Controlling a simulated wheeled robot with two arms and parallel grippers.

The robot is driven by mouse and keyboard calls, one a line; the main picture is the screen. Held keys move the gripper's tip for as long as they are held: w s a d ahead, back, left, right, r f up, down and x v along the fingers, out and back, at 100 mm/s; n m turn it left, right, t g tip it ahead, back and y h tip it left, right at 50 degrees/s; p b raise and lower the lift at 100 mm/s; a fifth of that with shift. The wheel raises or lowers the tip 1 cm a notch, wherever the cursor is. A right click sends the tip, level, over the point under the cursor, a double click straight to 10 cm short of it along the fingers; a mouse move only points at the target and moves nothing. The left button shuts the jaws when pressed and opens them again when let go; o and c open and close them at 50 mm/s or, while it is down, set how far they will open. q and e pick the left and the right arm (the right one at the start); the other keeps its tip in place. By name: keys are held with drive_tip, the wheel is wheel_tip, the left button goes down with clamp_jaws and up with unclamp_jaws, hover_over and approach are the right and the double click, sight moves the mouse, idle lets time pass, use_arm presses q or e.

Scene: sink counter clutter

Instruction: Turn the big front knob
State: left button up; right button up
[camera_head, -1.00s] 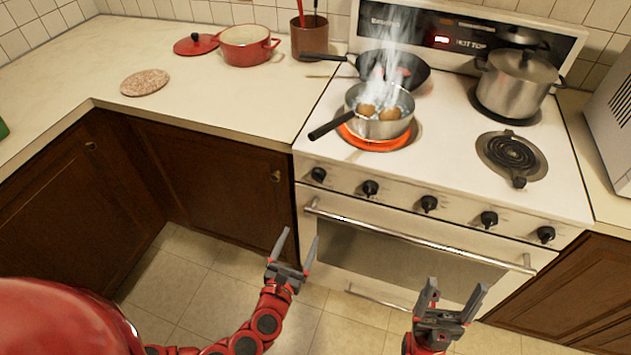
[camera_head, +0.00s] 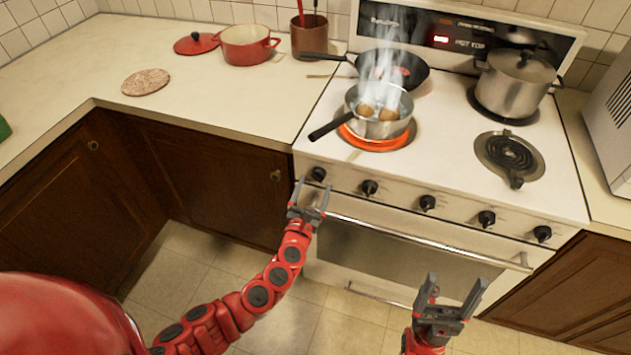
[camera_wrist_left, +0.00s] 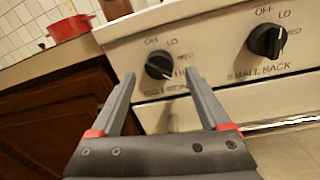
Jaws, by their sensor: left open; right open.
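The stove's front panel carries a row of black knobs. The leftmost knob (camera_head: 318,174) sits just beyond the fingertips of my left gripper (camera_head: 313,185), which is open and empty. In the left wrist view this knob (camera_wrist_left: 159,63) shows between the two open fingers; I cannot tell whether they touch it. The label below it is partly hidden and unreadable. The knob to its right (camera_wrist_left: 267,40) is marked SMALL BACK; it also shows in the head view (camera_head: 370,188). My right gripper (camera_head: 448,297) is open and empty, low in front of the oven door.
A steaming pot (camera_head: 378,112) with brown round items stands on the glowing front left burner, its black handle pointing left toward the counter. The oven handle (camera_head: 430,240) runs below the knobs. A dark pan (camera_head: 407,70) and a lidded pot (camera_head: 515,85) stand behind.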

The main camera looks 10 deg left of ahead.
sight(318, 176)
use_arm(q)
drive_tip(key=shift+w, duration=1.15)
drive_tip(key=shift+f, duration=0.1)
clamp_jaws()
